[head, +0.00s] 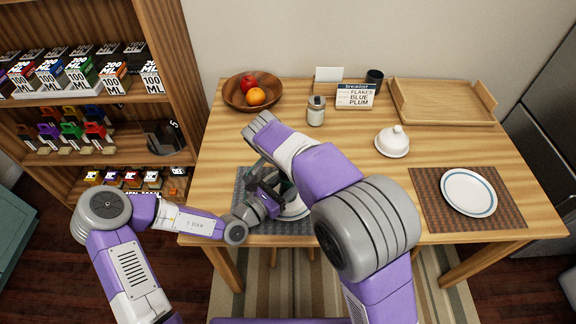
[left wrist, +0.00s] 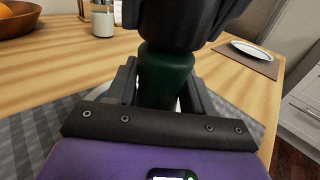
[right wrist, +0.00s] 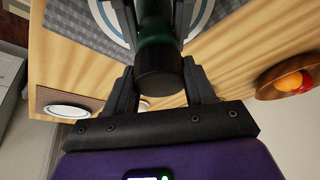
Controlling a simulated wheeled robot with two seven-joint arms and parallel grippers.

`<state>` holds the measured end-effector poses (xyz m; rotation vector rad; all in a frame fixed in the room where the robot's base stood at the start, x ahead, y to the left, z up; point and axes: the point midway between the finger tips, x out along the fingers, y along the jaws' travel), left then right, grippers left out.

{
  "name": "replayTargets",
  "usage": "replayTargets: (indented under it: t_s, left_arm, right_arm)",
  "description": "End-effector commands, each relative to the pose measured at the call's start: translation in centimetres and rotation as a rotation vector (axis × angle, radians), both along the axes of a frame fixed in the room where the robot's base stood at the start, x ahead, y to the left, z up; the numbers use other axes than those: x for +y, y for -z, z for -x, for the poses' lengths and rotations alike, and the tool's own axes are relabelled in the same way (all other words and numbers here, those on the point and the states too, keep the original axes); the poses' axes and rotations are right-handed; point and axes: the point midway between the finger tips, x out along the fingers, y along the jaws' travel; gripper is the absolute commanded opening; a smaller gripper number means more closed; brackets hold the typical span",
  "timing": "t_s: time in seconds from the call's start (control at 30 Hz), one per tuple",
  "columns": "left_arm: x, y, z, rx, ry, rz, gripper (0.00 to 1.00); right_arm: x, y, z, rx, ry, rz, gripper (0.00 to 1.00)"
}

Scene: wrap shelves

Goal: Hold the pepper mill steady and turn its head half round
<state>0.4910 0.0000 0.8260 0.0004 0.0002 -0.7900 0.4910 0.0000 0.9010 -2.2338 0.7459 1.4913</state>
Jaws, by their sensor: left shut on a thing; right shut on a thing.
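The dark green pepper mill stands over the plate on the left mat; my arms hide most of it in the head view. In the left wrist view its green body (left wrist: 165,75) sits between the fingers of my left gripper (left wrist: 166,88), which is shut on it. In the right wrist view its dark head (right wrist: 160,78) is between the fingers of my right gripper (right wrist: 158,88), which is shut on it. My right gripper is above my left one. The mill's foot is hidden.
A grey mat (head: 243,188) and a plate (head: 296,210) lie under my grippers. Behind are a fruit bowl (head: 238,96), a jar (head: 316,112), a sign (head: 355,96) and a wooden tray (head: 444,119). A white domed dish (head: 392,145) and a second plate (head: 469,193) are at right.

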Motion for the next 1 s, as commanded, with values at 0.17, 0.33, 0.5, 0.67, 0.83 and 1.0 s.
replayTargets:
  t_s: [0.17, 0.33, 0.5, 0.67, 0.83, 1.0]
  left_arm:
    - [-0.02, -0.04, 0.02, -0.001, 0.001, 0.001, 0.15]
    - [-0.02, -0.04, 0.02, -0.001, 0.001, 0.001, 0.15]
    - [-0.03, -0.05, 0.03, -0.001, 0.001, 0.001, 0.15]
    - [-0.03, -0.05, 0.03, -0.001, 0.001, 0.001, 0.15]
    - [-0.03, -0.05, 0.03, -0.001, 0.001, 0.001, 0.15]
    - [-0.02, -0.05, 0.02, -0.001, 0.001, 0.001, 0.15]
  right_arm:
    - [-0.06, 0.13, -0.02, 0.001, 0.083, 0.002, 0.24]
    - [-0.1, 0.09, -0.04, 0.0, 0.129, 0.002, 0.24]
    - [-0.1, 0.11, -0.02, 0.001, 0.146, 0.002, 0.24]
    - [-0.11, 0.12, -0.01, 0.001, 0.148, 0.002, 0.24]
    - [-0.12, 0.13, -0.01, 0.002, 0.147, 0.002, 0.24]
    - [-0.09, 0.11, 0.0, 0.001, 0.147, 0.001, 0.77]
